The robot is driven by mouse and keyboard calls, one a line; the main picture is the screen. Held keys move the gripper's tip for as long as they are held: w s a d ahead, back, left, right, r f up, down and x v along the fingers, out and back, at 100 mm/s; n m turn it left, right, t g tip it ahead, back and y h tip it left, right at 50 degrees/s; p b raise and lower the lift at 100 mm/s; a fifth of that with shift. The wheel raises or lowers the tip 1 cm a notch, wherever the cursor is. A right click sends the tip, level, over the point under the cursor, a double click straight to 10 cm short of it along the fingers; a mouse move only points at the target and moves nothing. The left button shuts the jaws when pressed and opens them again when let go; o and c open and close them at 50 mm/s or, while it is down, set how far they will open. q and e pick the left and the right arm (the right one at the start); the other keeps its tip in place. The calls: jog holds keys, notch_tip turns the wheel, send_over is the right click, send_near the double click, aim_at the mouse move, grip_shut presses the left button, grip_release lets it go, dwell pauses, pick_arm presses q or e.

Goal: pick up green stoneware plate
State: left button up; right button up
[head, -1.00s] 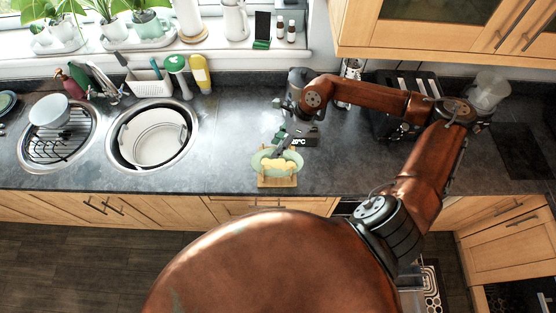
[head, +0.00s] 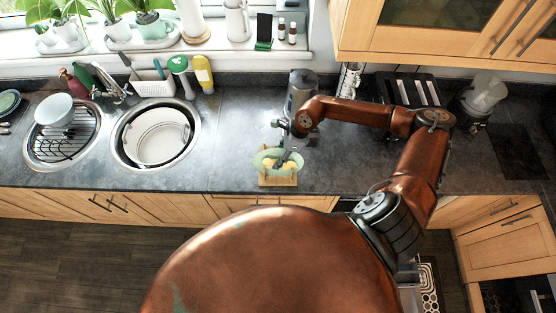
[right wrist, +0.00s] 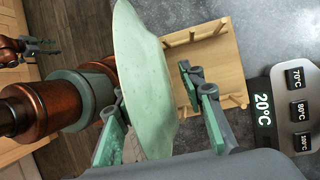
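The green stoneware plate (head: 263,161) stands on a small wooden rack (head: 278,181) near the counter's front edge. In the right wrist view the plate (right wrist: 146,75) shows as a tall, narrow, tilted oval, with the rack (right wrist: 218,65) behind it. My right gripper (right wrist: 160,108) is open, one finger on each side of the plate. A gap shows between the plate and the right-hand finger; contact on the left-hand side cannot be told. In the head view the right gripper (head: 287,156) reaches the plate from behind. A dark end of my other arm shows small at the wrist view's upper left.
A kettle (head: 302,90) stands behind the right gripper; a base with a 20°C display (right wrist: 263,115) is close beside it in the wrist view. Two round sinks lie left, one holding a white tub (head: 155,137). A black toaster (head: 410,90) stands right. Counter between sink and rack is clear.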

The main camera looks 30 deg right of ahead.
jog(key=shift+c, duration=0.4)
grip_shut()
jog(key=shift+w+r, duration=0.1)
jog(key=shift+r, duration=0.1)
